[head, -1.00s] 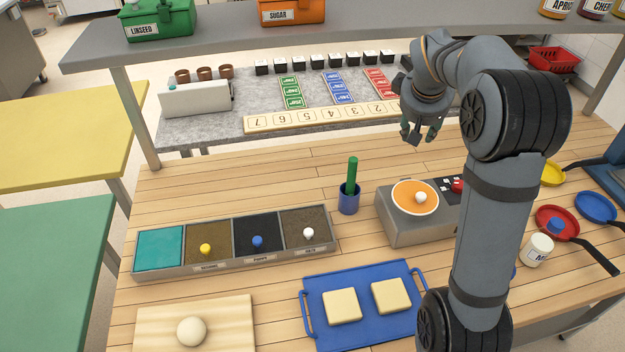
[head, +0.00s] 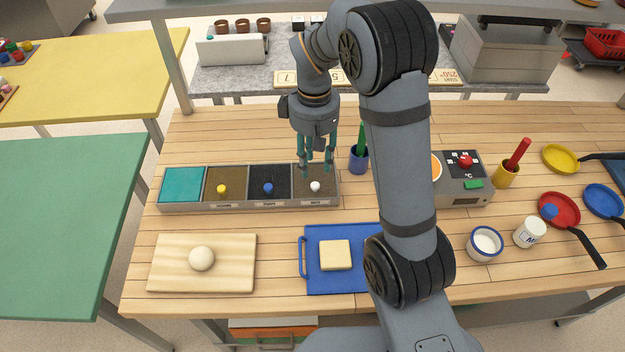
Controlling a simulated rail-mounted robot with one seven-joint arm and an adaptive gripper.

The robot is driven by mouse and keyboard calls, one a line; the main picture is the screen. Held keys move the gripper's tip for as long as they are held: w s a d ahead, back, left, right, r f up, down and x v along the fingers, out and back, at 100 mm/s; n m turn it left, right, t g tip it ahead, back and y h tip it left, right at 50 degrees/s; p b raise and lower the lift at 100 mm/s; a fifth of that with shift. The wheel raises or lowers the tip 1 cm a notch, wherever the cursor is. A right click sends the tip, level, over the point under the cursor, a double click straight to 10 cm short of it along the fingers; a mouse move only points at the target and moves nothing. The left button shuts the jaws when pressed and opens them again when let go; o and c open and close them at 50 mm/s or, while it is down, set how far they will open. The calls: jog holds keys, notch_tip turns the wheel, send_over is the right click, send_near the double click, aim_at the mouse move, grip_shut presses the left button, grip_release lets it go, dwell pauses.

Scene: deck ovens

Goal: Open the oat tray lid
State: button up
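A grey seed station (head: 250,207) with a row of compartments stands on the wooden table. Its rightmost compartment has a brown speckled lid (head: 328,190) with a white knob (head: 315,186); this looks like the oat tray, though its label is too small to read surely. The lid lies flat. My gripper (head: 316,169) points down over this lid. Its fingers are apart, with the white knob between and just below the tips. I see nothing held, and cannot tell whether the fingers touch the lid.
Lids with a yellow knob (head: 221,189) and a blue knob (head: 268,188) are to the left, beside a teal compartment (head: 182,186). A blue cup (head: 359,160) with a green-handled tool stands close right. A dough board (head: 180,275) and blue tray (head: 320,282) lie in front.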

aim_at(315, 184)
jog(key=f, duration=0.7)
jog(key=shift+d+f, duration=0.2)
jog(key=shift+f, duration=0.1)
jog(key=shift+c, duration=0.7)
jog(key=c, duration=0.7)
grip_shut()
